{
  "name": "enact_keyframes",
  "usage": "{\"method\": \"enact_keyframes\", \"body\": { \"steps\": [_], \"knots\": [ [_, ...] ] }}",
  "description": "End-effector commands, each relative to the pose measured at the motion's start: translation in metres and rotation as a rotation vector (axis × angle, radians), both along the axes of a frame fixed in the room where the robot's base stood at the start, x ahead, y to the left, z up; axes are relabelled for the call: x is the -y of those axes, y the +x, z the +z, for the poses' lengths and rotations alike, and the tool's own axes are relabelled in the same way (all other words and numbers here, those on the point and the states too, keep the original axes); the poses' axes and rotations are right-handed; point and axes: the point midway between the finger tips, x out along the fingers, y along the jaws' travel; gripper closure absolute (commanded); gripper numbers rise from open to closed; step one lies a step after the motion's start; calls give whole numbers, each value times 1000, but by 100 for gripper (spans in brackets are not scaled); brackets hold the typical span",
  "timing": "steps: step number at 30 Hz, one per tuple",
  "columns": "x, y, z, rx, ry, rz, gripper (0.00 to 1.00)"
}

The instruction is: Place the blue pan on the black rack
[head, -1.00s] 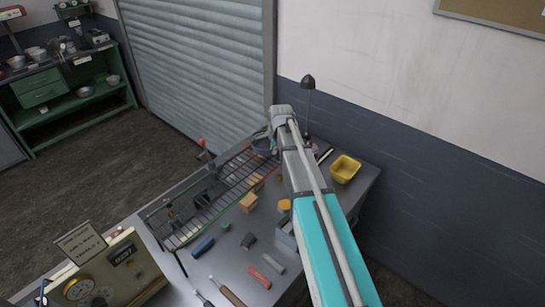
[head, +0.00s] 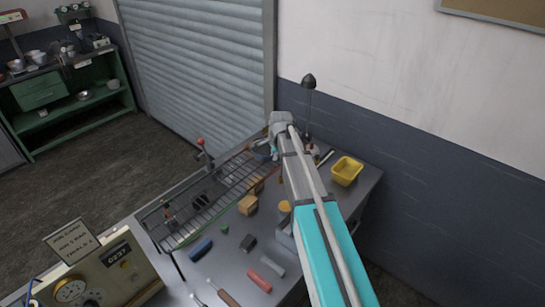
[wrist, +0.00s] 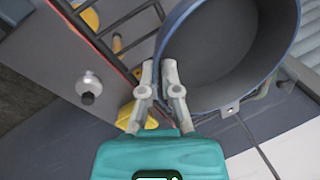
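The blue pan (wrist: 225,50) fills the upper right of the wrist view, its round opening and grey inside showing. My gripper (wrist: 159,70) has its two fingers close together at the pan's near-left rim and appears shut on it. In the head view my gripper (head: 272,146) is at the far end of the bench, and only a small blue part of the pan (head: 261,143) shows beside it. The dark wire rack (head: 222,190) lies along the bench's left side. Whether the pan touches the rack is hidden.
A yellow bin (head: 346,171) stands right of my arm. Wooden blocks (head: 248,205), a dark blue block (head: 201,249) and a red block (head: 259,281) lie on the bench. A red-topped lever (head: 202,150) stands beyond the rack. A gauge box (head: 90,278) is at lower left.

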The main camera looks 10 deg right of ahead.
Motion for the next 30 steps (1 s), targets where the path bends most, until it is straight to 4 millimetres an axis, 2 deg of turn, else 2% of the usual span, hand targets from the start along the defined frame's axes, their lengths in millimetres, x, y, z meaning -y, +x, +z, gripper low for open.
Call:
{"method": "enact_keyframes", "body": {
  "steps": [3, 9, 10, 23, 30],
  "knots": [
    [0, 0, -3, 1, 0, 0, 100],
    [0, 0, -2, 0, 0, 0, 61],
    [0, 0, -2, 0, 0, 0, 57],
    [1, 0, -1, 0, 0, -1, 57],
    [1, -2, 8, 0, 0, -1, 57]
  ]
}}
